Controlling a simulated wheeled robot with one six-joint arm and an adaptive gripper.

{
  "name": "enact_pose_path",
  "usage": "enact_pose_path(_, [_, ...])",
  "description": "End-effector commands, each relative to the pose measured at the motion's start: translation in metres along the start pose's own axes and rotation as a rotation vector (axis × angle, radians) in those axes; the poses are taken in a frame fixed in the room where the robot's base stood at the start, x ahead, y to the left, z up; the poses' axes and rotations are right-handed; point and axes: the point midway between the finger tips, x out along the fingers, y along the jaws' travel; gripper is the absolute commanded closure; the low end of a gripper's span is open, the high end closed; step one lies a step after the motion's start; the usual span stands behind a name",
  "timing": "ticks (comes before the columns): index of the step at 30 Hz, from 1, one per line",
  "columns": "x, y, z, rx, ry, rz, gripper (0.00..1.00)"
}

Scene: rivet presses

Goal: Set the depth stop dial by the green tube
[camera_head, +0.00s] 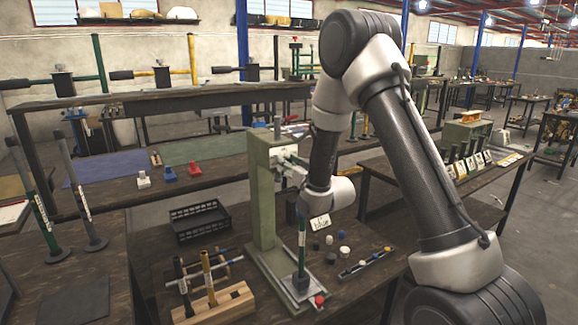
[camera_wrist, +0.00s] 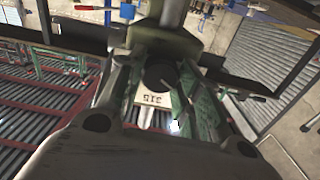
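The green press (camera_head: 262,195) stands on the near bench, with pale fittings at its head.
Two more upright tubes (camera_head: 36,205) (camera_head: 80,190) stand at the left. A black crate (camera_head: 200,220) and a wooden rack (camera_head: 215,305) with rods lie left of the press. A small card (camera_head: 320,222) and several small knobs (camera_head: 342,236) are to its right.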

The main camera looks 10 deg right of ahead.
Motion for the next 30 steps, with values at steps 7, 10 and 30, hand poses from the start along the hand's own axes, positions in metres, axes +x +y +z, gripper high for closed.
enact_pose_path(7, [-0.0002,0.0,-0.0001,0.003,0.0,0.0,0.89])
enact_pose_path(10, [-0.0002,0.0001,-0.0001,0.015,0.0,0.0,0.89])
enact_pose_path(30, [-0.0003,0.0011,0.0001,0.487,0.0,0.001,0.89])
